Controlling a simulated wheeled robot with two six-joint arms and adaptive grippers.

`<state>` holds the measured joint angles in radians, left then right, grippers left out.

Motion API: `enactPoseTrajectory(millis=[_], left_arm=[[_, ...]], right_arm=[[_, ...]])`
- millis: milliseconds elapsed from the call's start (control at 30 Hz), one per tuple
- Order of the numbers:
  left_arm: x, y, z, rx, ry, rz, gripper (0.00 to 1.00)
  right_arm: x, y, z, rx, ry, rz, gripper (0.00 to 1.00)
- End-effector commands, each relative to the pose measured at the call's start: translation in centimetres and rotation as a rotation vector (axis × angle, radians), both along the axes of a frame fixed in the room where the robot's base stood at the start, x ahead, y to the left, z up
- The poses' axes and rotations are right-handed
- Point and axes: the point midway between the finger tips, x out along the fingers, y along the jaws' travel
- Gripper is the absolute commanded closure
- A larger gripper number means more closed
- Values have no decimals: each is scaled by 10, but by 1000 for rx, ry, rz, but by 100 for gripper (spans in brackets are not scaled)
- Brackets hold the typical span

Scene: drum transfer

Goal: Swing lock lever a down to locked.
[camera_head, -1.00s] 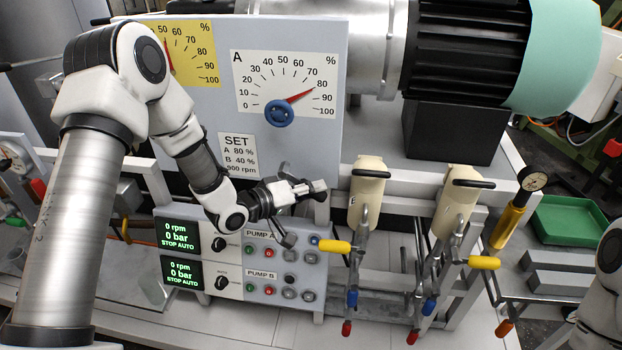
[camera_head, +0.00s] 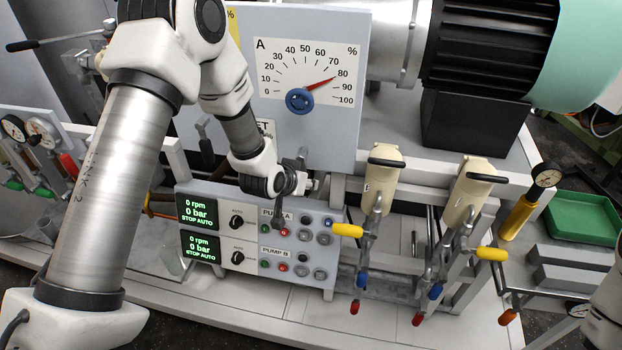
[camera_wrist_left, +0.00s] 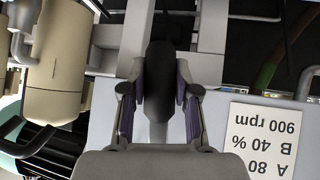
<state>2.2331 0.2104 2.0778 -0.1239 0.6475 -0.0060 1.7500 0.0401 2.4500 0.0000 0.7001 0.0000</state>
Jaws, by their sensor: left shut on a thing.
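A dark lever handle (camera_wrist_left: 159,75), which I take to be lock lever a, runs up the middle of the left wrist view. My left gripper (camera_wrist_left: 160,92) is shut on it, with one purple-lined finger on each side. In the head view my left gripper (camera_head: 308,186) is just below the lower edge of the A dial panel (camera_head: 354,120), above the pump control box. There the lever is largely hidden by my gripper and wrist, so its exact angle is unclear. My right gripper is out of view.
The pump control box (camera_head: 330,262) stands just below the gripper. A green tray (camera_head: 585,218) lies at the far right. A large motor (camera_head: 480,50) is above.

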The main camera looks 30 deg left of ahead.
Motion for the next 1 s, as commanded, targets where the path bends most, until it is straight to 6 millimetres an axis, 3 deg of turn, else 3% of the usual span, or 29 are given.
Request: enactPoseTrajectory(millis=[300,767,800,833,867,1000], left_arm=[[-3,8,-2,107,31,-3,100],[-4,9,-3,121,35,-3,100],[-4,9,-3,121,35,-3,59],[-4,9,-3,121,34,-2,49],[-4,9,-3,120,34,-2,44],[-3,9,-2,120,32,-2,44]], right_arm=[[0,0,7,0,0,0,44],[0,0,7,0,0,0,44],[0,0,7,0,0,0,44],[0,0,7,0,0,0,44],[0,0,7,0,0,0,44],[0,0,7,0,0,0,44]])
